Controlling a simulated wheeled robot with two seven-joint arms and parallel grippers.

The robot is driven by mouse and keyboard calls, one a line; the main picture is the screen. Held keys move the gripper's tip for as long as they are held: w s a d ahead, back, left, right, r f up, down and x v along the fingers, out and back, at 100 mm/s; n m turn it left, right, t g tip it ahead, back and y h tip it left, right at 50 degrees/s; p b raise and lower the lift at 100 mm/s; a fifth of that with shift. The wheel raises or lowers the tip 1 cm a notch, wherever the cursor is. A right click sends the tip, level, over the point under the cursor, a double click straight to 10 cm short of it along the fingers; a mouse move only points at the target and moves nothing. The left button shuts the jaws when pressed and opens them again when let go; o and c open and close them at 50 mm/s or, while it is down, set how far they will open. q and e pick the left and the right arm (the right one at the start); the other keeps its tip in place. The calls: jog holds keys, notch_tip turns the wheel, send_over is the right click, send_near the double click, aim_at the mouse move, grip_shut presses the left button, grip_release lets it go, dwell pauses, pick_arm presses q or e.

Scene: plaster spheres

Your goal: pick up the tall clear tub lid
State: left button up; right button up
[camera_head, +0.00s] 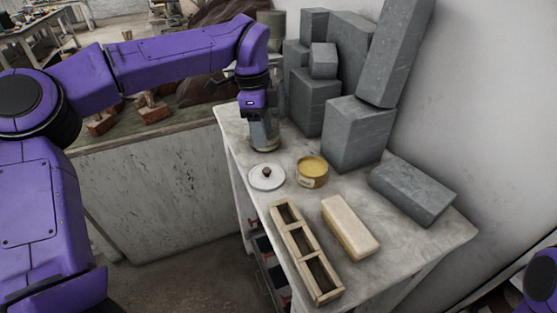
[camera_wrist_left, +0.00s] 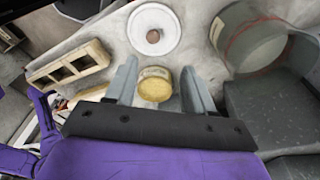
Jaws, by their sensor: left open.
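A round white lid with a brown knob (camera_head: 267,180) lies on the marble-topped table, left of a short yellow tub (camera_head: 312,174). The lid also shows at the top of the left wrist view (camera_wrist_left: 140,33). The tall clear tub (camera_head: 265,147) stands behind the lid, partly hidden by my left gripper (camera_head: 261,112). The tub shows large at the upper right of the left wrist view (camera_wrist_left: 262,42). My left gripper is open and empty, pointing down above the table. In the left wrist view the yellow tub (camera_wrist_left: 154,88) shows between its fingers (camera_wrist_left: 160,72). My right gripper is out of view.
Grey stone blocks (camera_head: 357,135) are stacked against the wall behind and right of the tubs. A wooden compartment tray (camera_head: 326,293) and a pale block (camera_head: 349,228) lie toward the front. A grey slab (camera_head: 412,190) lies at right. Bare tabletop surrounds the lid's left side.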

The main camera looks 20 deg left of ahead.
aim_at(266, 170)
pick_arm(q)
jog(key=f, duration=0.1)
jog(key=s+f+p, duration=0.1)
jog(key=s+f, duration=0.1)
jog(key=f, duration=0.1)
jog(key=shift+s+d+p, duration=0.15)
jog(key=shift+d+p, duration=0.15)
jog(key=shift+p, duration=0.05)
jog(key=f, duration=0.1)
jog(key=w+f+p, duration=0.1)
jog(key=f, duration=0.1)
jog(key=f+p, duration=0.1)
jog(key=f, duration=0.1)
jog(key=shift+w+d+f, duration=0.15)
jog(key=shift+w, duration=0.1)
jog(key=shift+f, duration=0.4)
jog(key=shift+s+r, duration=0.15)
jog(key=shift+s, duration=0.25)
jog(key=c, duration=0.4)
grip_shut()
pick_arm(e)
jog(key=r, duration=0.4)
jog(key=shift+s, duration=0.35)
